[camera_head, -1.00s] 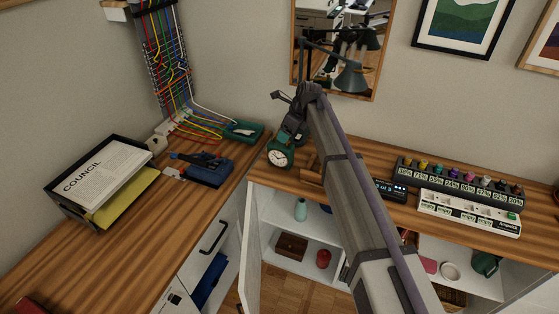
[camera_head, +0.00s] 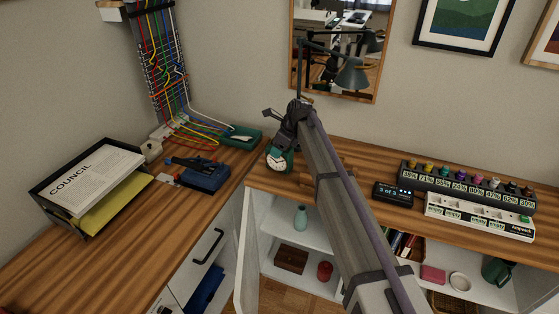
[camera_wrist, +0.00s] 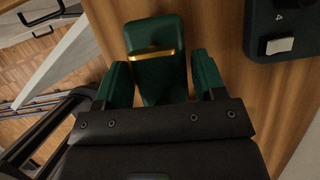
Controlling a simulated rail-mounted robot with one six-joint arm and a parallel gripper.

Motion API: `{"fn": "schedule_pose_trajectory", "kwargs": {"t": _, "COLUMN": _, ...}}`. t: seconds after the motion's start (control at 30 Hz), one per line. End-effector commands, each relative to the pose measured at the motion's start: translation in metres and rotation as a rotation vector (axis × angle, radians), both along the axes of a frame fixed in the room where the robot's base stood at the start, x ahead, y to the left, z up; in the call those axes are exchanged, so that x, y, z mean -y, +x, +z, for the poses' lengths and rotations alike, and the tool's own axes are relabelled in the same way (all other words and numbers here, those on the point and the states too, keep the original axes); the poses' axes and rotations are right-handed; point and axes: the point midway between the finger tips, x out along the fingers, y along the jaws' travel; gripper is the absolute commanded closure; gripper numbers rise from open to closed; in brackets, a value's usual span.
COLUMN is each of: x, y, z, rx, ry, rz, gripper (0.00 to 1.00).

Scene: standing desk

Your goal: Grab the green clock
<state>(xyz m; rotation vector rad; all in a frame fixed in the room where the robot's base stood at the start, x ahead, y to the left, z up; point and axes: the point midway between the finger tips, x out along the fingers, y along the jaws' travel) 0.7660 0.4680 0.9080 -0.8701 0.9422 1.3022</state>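The green clock (camera_head: 279,160) is at the corner of the desk, below my gripper (camera_head: 283,133), in the head view. Its white dial faces the camera and it stands tilted. In the wrist view the clock (camera_wrist: 158,70) is a dark green body with a gold band, seen from above. My gripper's two green-padded fingers (camera_wrist: 162,80) lie on either side of it, very close to its sides. Whether both fingers press on it cannot be made out. Whether the clock touches the desk is also unclear.
Blue tool case (camera_head: 203,174) and paper tray (camera_head: 88,186) lie left of the clock. A small display box (camera_head: 394,194) and a white switch strip (camera_head: 478,216) stand right of it. An open cabinet door (camera_head: 248,255) hangs below the desk edge.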

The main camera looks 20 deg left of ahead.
Motion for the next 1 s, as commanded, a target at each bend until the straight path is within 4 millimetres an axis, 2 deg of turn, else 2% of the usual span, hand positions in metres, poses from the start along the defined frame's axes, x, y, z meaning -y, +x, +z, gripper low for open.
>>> {"fn": "schedule_pose_trajectory", "kwargs": {"t": 0.07, "x": 0.0, "y": 0.0, "z": 0.0, "rx": 0.0, "ry": 0.0, "rz": 0.0, "gripper": 0.44}}
{"fn": "schedule_pose_trajectory", "kwargs": {"t": 0.6, "x": 0.0, "y": 0.0, "z": 0.0, "rx": 0.0, "ry": 0.0, "rz": 0.0, "gripper": 0.96}}
{"fn": "schedule_pose_trajectory", "kwargs": {"t": 0.87, "x": 0.0, "y": 0.0, "z": 0.003, "rx": 0.0, "ry": 0.0, "rz": 0.0, "gripper": 0.96}}
{"fn": "schedule_pose_trajectory", "kwargs": {"t": 1.0, "x": 0.0, "y": 0.0, "z": 0.023, "rx": 0.0, "ry": 0.0, "rz": 0.0, "gripper": 0.96}}
